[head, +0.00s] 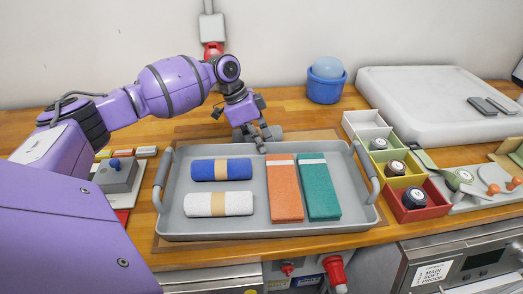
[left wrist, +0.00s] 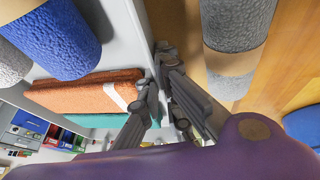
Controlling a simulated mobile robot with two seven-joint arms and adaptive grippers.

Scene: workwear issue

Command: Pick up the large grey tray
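The large grey tray (head: 240,232) lies level on the wooden counter, with a raised handle at each end. It holds a blue roll (head: 200,170), a white roll (head: 200,204), an orange folded cloth (head: 284,192) and a teal folded cloth (head: 318,190). My left gripper (head: 262,142) points down at the middle of the tray's far wall. In the left wrist view its fingers (left wrist: 157,75) lie close together on either side of the tray wall (left wrist: 125,30), apparently shut on it. My right gripper is not in view.
A grey roll (left wrist: 235,45) lies just behind the tray's far wall. A blue tub (head: 325,88) stands farther back. Small white, green, yellow and red bins (head: 418,212) stand close right of the tray. A grey box with a blue knob (head: 116,176) is to its left.

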